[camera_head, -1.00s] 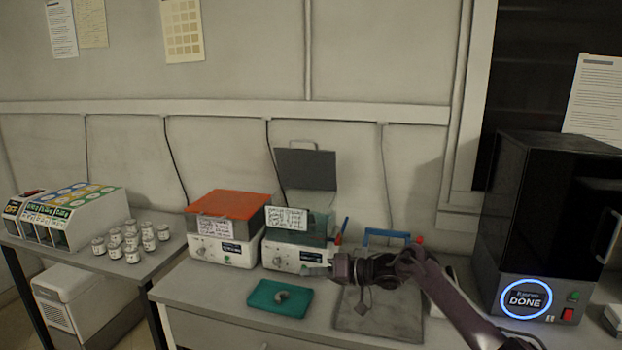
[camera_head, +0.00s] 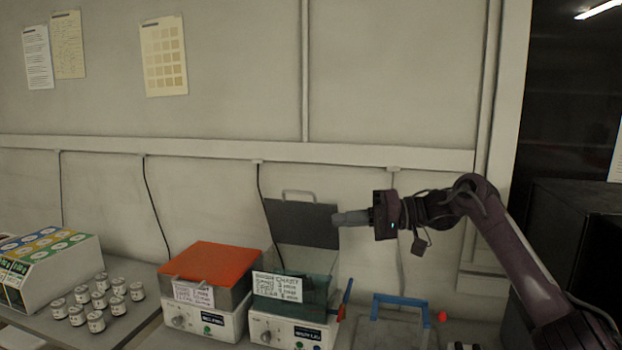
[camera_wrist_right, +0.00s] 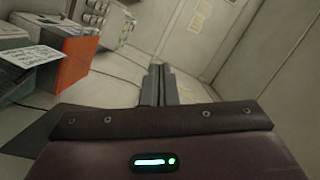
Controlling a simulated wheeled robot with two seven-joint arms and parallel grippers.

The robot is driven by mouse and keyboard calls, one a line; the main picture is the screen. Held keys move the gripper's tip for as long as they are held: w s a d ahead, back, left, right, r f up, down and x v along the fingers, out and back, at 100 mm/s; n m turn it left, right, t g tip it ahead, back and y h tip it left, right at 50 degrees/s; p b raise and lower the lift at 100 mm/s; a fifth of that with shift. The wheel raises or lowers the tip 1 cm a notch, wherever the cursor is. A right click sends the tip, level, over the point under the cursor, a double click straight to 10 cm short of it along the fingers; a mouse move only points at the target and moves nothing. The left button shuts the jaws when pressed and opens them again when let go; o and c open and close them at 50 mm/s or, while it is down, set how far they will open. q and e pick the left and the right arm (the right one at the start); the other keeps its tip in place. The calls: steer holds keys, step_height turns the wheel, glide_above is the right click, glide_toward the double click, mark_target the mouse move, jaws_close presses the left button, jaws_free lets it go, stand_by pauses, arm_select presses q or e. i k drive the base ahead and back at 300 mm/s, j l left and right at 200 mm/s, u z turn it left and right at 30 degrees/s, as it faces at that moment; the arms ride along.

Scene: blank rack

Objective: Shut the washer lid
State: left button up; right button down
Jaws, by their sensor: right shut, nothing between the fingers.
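The washer (camera_head: 290,325) is a white box with a teal see-through tank and a handwritten label on its front. Its dark grey lid (camera_head: 290,222) stands open and upright behind the tank, with a light handle on its top edge. My right gripper (camera_head: 342,218) is shut and empty, pointing left at the lid's right edge. Its fingertips overlap that edge in the head view; I cannot tell whether they touch. In the right wrist view the shut fingers (camera_wrist_right: 160,75) show with nothing between them. My left gripper is out of view.
A similar machine with an orange lid (camera_head: 210,264) stands left of the washer. Further left are several small jars (camera_head: 96,300) and a coloured bottle rack (camera_head: 48,268). A blue-handled tray (camera_head: 400,300) lies right of the washer. The wall is close behind.

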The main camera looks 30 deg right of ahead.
mark_target(305, 224)
steer(key=i+l, duration=0.95)
steer(key=l, duration=0.1)
